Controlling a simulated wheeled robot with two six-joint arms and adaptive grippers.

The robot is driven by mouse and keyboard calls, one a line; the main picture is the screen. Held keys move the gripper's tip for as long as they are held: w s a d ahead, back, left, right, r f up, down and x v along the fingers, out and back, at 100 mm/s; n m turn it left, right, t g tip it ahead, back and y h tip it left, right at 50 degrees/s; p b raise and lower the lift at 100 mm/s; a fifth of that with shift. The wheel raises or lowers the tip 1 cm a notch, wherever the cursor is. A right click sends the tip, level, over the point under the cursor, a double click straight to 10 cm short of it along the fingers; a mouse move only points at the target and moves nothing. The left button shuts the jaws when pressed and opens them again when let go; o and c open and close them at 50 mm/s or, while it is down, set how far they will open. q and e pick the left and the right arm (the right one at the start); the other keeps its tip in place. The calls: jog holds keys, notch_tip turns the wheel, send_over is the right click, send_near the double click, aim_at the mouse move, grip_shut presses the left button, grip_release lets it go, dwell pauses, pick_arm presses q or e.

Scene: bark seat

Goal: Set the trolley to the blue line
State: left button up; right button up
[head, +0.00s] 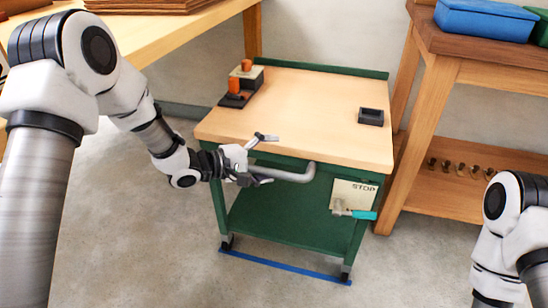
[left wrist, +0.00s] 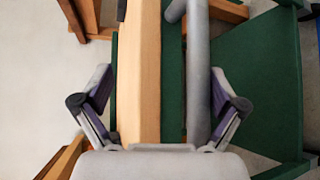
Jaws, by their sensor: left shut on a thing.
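The trolley (head: 300,110) has a wooden top, green frame and lower shelf, and a grey bar handle (head: 292,176) at its front. My right gripper is out of view.
A STOP plate (head: 352,196) with a teal-tipped lever (head: 362,214) is on the trolley's front right. Orange items (head: 238,84) and a dark tray (head: 371,116) sit on top. A wooden bench (head: 425,130) stands close at right, a wooden table (head: 165,40) at left. Floor in front is clear.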

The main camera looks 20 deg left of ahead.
pick_arm(q)
jog(key=shift+o, duration=0.3)
jog(key=shift+s+a+r+p, duration=0.1)
jog(key=shift+a+r+p, duration=0.15)
jog(key=shift+r, duration=0.4)
jog(key=shift+s+a+r+p, duration=0.1)
jog(key=shift+r+p, duration=0.2)
jog(key=shift+r, duration=0.3)
jog(key=p+v, duration=0.3)
jog(key=v, duration=0.1)
jog(key=shift+a+f, duration=0.15)
jog(key=shift+f, duration=0.2)
jog(key=shift+c, duration=0.7)
jog(key=shift+s+a+r+p, duration=0.3)
jog(key=shift+s+a+p, duration=0.1)
jog(key=shift+s, duration=0.1)
jog(key=shift+s+a+r+p, duration=0.25)
jog(key=shift+s+a+p, duration=0.1)
jog(key=shift+s, duration=0.2)
jog(key=c, duration=0.3)
jog(key=shift+s+a+f+p, duration=0.3)
jog(key=shift+s+f+p, duration=0.2)
jog(key=shift+s+p, duration=0.15)
jog(key=shift+s+a+p, duration=0.1)
jog(key=shift+p, duration=0.25)
